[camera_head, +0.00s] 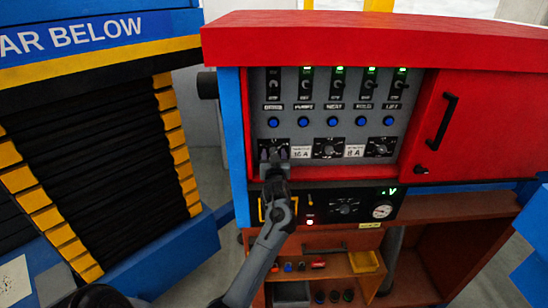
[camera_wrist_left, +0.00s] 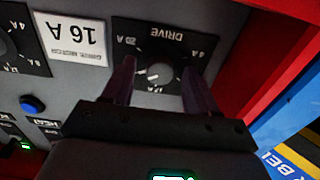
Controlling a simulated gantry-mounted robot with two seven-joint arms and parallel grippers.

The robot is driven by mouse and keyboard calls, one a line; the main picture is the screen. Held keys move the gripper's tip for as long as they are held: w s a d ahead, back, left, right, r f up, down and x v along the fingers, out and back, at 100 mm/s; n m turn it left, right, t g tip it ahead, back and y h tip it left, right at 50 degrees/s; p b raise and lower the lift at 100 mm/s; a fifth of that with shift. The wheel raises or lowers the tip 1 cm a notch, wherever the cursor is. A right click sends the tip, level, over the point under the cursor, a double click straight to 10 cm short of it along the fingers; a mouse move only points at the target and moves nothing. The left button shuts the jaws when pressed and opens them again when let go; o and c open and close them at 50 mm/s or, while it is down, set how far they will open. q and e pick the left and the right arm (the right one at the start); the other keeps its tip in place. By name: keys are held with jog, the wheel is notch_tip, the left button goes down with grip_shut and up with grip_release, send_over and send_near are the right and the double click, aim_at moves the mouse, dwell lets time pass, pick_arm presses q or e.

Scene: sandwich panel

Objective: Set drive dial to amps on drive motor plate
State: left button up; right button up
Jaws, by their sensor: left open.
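The drive dial (camera_wrist_left: 165,50) is a round black knob on a black plate marked DRIVE, with amp marks around it. It appears upside down in the left wrist view. A whitish mark shows on the knob's lower left; the exact setting is unclear. A white label (camera_wrist_left: 80,36) beside it reads 16 A, and also shows in the head view (camera_head: 301,153). My left gripper (camera_head: 273,155) is open in front of the panel's lower left dial, hiding most of it. In the left wrist view its fingers (camera_wrist_left: 159,85) lie either side of the knob; contact cannot be told.
Two more dials (camera_head: 329,148) (camera_head: 380,147) and an 8 A label (camera_head: 354,151) sit to the right. Blue buttons (camera_head: 333,121) and switches (camera_head: 339,84) with green lights are above. The blue frame (camera_head: 236,130) borders the panel's left. A red cabinet door (camera_head: 466,125) is at right.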

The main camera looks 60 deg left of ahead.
pick_arm(q)
jog(key=shift+d, duration=0.1)
jog(key=b+v, duration=0.2)
jog(key=v, duration=0.8)
jog(key=shift+s+d+b, duration=0.2)
jog(key=shift+d+b, duration=0.1)
jog(key=shift+b, duration=0.1)
